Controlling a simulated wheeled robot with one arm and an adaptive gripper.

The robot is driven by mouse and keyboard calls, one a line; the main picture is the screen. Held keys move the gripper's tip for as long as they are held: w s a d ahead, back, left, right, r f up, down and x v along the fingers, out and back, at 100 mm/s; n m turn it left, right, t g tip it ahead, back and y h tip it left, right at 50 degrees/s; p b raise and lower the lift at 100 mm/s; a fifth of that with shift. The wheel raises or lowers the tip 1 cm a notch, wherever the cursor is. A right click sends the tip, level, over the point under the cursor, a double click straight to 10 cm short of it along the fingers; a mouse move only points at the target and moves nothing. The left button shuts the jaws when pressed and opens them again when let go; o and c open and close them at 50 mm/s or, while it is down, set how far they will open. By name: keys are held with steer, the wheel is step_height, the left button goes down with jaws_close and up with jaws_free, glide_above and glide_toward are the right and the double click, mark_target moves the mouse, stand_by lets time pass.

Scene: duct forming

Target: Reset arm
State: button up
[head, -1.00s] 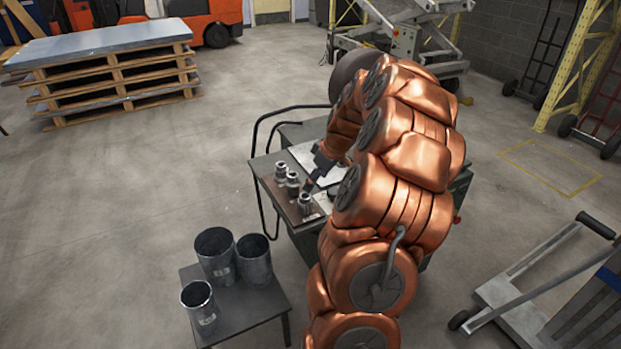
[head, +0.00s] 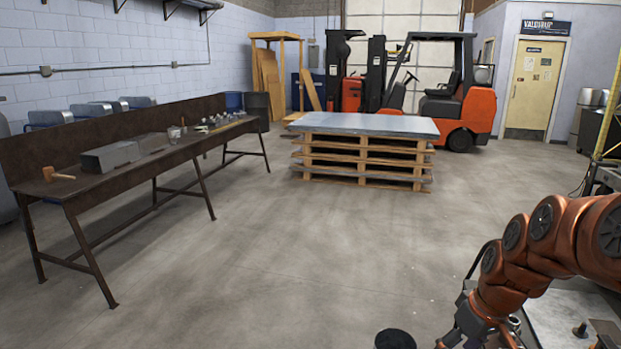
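My copper-coloured arm (head: 550,245) enters the head view from the right edge and bends down to the left. My gripper (head: 462,335) is at the lower end of the arm, near the bottom edge, dark and partly cut off by the frame. Its fingers are too hidden to tell whether it is open or shut, and I cannot see anything held in it. It is over or beside the left side of a work surface (head: 560,310), which shows only in part at the bottom right.
A dark pipe-like container (head: 395,339) shows at the bottom edge, left of my gripper. A long brown workbench (head: 110,185) stands at left. Stacked pallets under a metal sheet (head: 365,125) and an orange forklift (head: 470,110) stand at the back. The middle floor is clear.

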steer(key=s+a+m+g+h, duration=0.1)
steer(key=s+a, duration=0.5)
steer(key=s, duration=0.5)
steer(key=s+a+m+g+h, duration=0.1)
steer(key=s+a+g, duration=0.1)
steer(key=s+a, duration=0.4)
steer(key=s, duration=0.5)
steer(key=shift+s+a+r+m+p, duration=0.3)
steer(key=shift+p, duration=0.05)
